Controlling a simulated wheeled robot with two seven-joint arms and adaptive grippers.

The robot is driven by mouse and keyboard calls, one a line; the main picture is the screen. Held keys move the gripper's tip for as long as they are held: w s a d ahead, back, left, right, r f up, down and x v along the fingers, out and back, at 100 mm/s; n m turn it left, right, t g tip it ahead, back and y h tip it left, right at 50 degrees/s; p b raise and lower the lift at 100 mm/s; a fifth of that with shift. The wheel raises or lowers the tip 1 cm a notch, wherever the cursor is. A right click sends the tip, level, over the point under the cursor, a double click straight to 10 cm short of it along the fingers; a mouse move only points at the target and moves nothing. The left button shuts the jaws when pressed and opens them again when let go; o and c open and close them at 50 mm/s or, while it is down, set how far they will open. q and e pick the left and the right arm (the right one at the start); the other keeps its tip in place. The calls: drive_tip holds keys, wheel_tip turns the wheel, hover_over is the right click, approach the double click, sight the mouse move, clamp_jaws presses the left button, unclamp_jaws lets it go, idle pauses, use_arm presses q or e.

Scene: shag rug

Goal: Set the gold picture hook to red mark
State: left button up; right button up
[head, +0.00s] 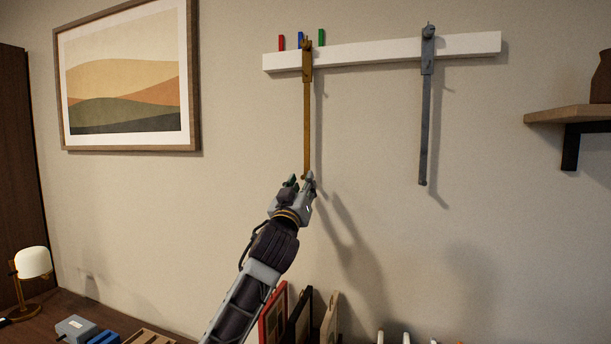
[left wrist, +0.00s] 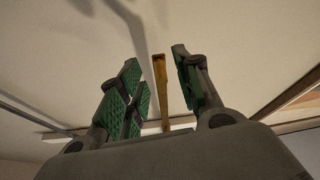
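The gold picture hook (head: 307,120) hangs upright from the white rail (head: 375,53), its top just right of the blue mark (head: 300,39) and partly over it. The red mark (head: 281,43) is at the rail's left end. My left gripper (head: 301,181) is at the lower end of the gold hook's long strip. In the left wrist view its green-padded fingers (left wrist: 158,86) are open, and the gold hook (left wrist: 160,85) shows in the gap between them, with space on both sides. Whether a finger touches it cannot be told. My right gripper is out of view.
A green mark (head: 321,37) stands right of the gold hook. A grey hook (head: 425,120) hangs farther right on the rail. A framed picture (head: 128,80) is at left, a wooden shelf (head: 570,115) at right. The wall between the hooks is clear.

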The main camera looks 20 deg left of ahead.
sight(305, 174)
use_arm(q)
drive_tip(key=shift+x, duration=0.95)
drive_tip(key=shift+p+x, duration=0.45)
drive_tip(key=shift+x, duration=0.5)
drive_tip(key=shift+w+r, duration=0.2)
drive_tip(key=shift+w, duration=0.15)
drive_tip(key=c, duration=0.7)
clamp_jaws()
drive_tip(key=shift+a, duration=0.35)
drive_tip(key=a+p, duration=0.1)
drive_tip(key=a, duration=0.7)
drive_tip(key=shift+w, duration=0.2)
drive_tip(key=shift+a, duration=0.15)
drive_tip(key=o, duration=0.7)
unclamp_jaws()
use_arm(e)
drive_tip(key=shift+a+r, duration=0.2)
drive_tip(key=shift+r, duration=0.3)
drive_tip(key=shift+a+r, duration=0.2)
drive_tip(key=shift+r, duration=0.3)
